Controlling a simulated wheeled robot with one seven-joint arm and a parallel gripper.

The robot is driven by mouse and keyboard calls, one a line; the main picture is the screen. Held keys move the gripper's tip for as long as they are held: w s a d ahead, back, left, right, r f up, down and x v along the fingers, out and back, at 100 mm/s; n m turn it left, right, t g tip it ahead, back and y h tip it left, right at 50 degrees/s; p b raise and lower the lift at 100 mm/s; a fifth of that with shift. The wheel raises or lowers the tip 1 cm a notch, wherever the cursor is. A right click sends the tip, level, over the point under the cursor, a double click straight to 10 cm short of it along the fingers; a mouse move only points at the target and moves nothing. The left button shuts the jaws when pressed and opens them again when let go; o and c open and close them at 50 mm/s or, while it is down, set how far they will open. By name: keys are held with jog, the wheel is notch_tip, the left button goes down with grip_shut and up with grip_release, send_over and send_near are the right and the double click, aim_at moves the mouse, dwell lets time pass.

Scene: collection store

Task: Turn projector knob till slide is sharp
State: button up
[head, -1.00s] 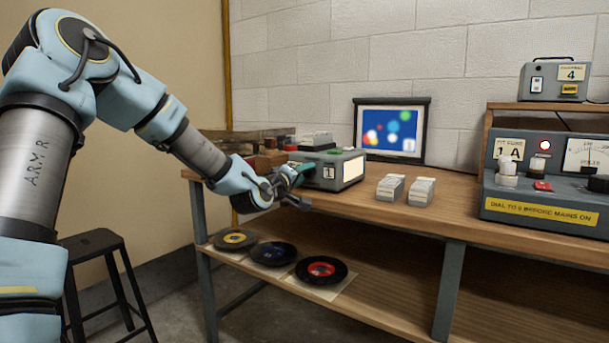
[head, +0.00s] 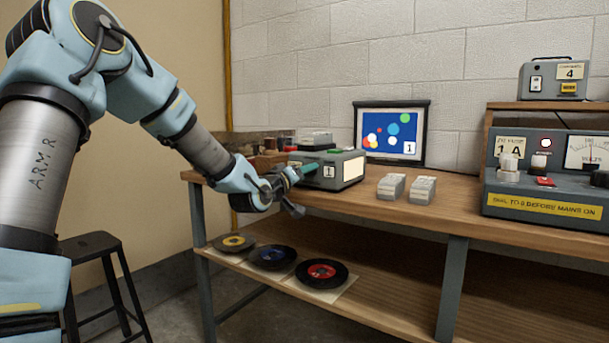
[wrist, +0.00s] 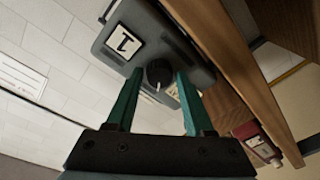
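The grey projector (head: 345,158), labelled 1, stands near the left end of the bench. The screen (head: 425,135) behind it shows coloured circles on blue with crisp edges and a clear 1 in a corner. In the wrist view, the projector's black knob (wrist: 158,73) with a pale mark sits ahead of and between the two green fingers. My gripper (wrist: 158,76) is open, with a visible gap on each side of the knob. In the head view my gripper (head: 306,171) is at the projector's front left, and the knob is hidden there.
Two slide stacks (head: 391,187) stand on the bench right of the projector. A control console (head: 545,180) with a dial and red lamp is at the right. Several discs (head: 321,270) lie on the lower shelf. A black stool (head: 92,245) stands at left.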

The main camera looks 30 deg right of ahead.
jog(key=shift+o, duration=1.2)
jog(key=v, duration=1)
jog(key=shift+s+a, duration=0.25)
jog(key=shift+a, duration=0.05)
